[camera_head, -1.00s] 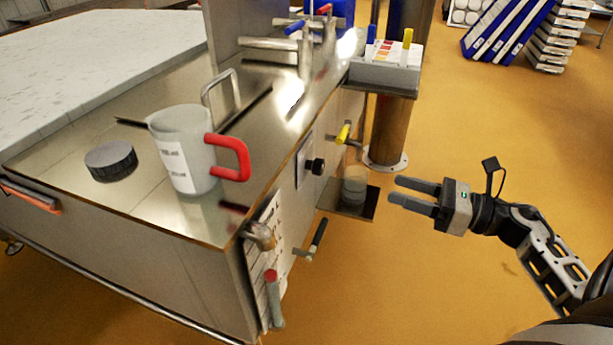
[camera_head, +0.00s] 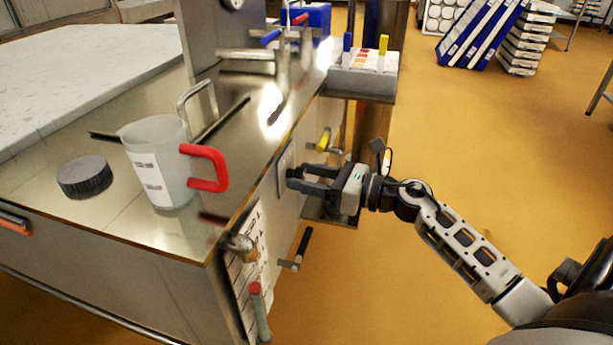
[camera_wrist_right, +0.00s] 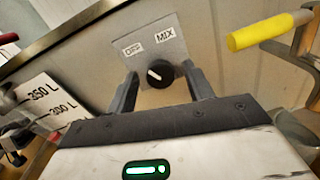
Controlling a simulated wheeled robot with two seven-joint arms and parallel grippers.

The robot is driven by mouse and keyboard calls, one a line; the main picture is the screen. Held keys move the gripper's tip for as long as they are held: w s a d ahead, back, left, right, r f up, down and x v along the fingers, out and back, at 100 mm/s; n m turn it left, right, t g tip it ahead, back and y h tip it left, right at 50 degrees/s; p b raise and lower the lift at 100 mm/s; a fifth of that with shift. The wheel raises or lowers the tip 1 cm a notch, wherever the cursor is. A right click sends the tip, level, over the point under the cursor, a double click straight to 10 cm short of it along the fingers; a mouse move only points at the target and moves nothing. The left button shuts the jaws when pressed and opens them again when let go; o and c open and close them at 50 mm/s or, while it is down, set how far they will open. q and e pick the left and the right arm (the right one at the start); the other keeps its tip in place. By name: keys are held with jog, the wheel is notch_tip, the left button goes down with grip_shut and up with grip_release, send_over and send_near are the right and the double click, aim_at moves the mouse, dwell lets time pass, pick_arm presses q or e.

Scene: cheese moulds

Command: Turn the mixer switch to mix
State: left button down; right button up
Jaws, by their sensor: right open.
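The mixer switch (camera_wrist_right: 160,73) is a round black knob on a grey plate (camera_wrist_right: 147,34) marked OFF at left and MIX at right. A white mark on the knob points up and left, toward OFF. My right gripper (camera_wrist_right: 165,84) is open, with one finger on each side of the knob; I cannot tell whether they touch it. In the head view my right gripper (camera_head: 305,180) reaches the side panel of the steel vat, and its fingers partly cover the knob (camera_head: 292,174). My left gripper is not in view.
A yellow-handled valve (camera_wrist_right: 268,32) sits right of the switch plate. A black-handled valve (camera_head: 302,247) and a red-tipped lever (camera_head: 258,310) stick out lower on the panel. A jug with a red handle (camera_head: 160,165) and a black lid (camera_head: 84,177) stand on top.

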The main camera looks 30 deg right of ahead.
jog(key=shift+w+a, duration=0.15)
jog(key=shift+w, duration=0.1)
jog(key=c, duration=1)
jog(key=shift+o, duration=0.2)
